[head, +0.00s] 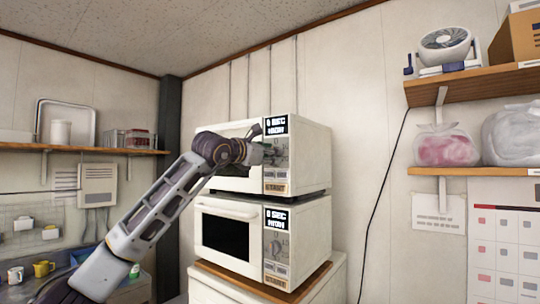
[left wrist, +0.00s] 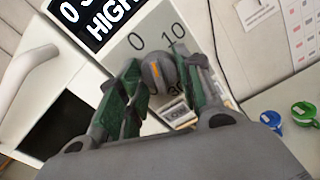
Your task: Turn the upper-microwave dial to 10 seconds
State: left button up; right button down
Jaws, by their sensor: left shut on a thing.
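The upper microwave (head: 310,150) is white and stands on top of a second white microwave. Its display (head: 276,125) reads 0 SEC HIGH in the head view and shows partly in the left wrist view (left wrist: 95,20). My left gripper (head: 266,153) is at its control panel. In the left wrist view my green-padded fingers (left wrist: 160,82) are shut on the grey dial (left wrist: 156,73), which has an orange mark. The printed 0 and 10 show above the dial; other marks are partly hidden by the fingers. My right gripper is not in view.
The lower microwave (head: 310,235) also reads 0 SEC and stands on a wooden-topped white cabinet. Shelves (head: 470,86) at the right hold a fan (head: 445,45) and bags. A left shelf (head: 100,151) holds a tray and containers.

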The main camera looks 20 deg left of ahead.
pick_arm(q)
jog(key=shift+r+m+p, duration=0.1)
jog(key=shift+m+p, duration=0.2)
jog(key=shift+m, duration=3.3)
jog(key=o, duration=1)
jog(key=shift+a, duration=0.1)
jog(key=shift+v, duration=6)
